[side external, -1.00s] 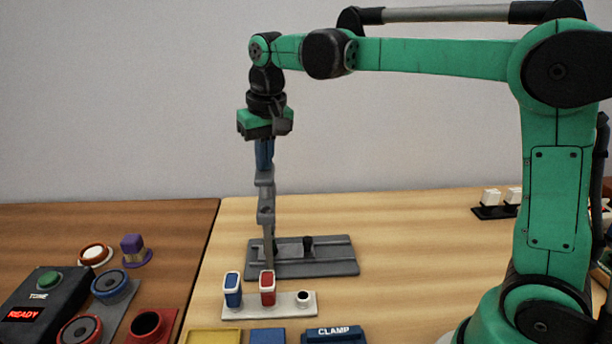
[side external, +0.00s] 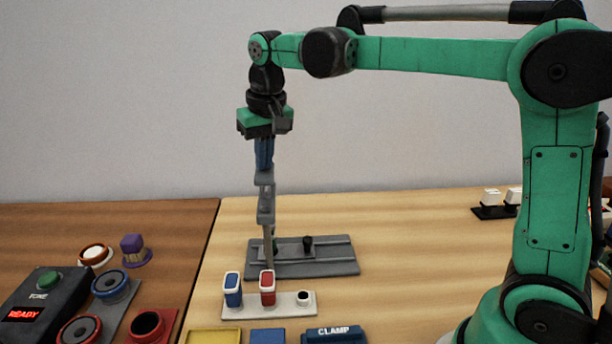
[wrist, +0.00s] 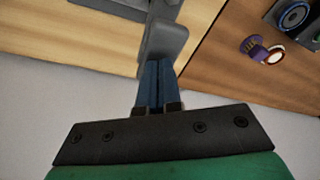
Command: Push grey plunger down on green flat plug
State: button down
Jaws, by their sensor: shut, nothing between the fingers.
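My gripper (side external: 264,168) points straight down with its blue fingers shut together and nothing between them. Its tips are at the top of the grey plunger (side external: 264,179), on a tall grey stand; whether they touch it I cannot tell. The stand rises from a grey base plate (side external: 330,262). A small green patch (side external: 274,241), perhaps the green flat plug, shows beside the foot of the stand, mostly hidden. In the wrist view the shut fingers (wrist: 158,65) meet a grey part (wrist: 163,40) that covers what is below.
A black knob (side external: 307,243) stands on the base plate. In front is a white holder (side external: 285,311) with a blue and a red piece. To the left are a READY box (side external: 38,295), round fixtures and a purple piece (side external: 132,245).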

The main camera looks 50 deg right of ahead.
jog(key=shift+r, duration=3.4)
jog(key=shift+s+f, duration=0.2)
jog(key=shift+s, duration=0.3)
jog(key=s+f+n+t, duration=0.3)
jog(key=s+f+t, duration=0.2)
jog(key=s+f, duration=0.7)
jog(key=shift+a+f+y, duration=0.3)
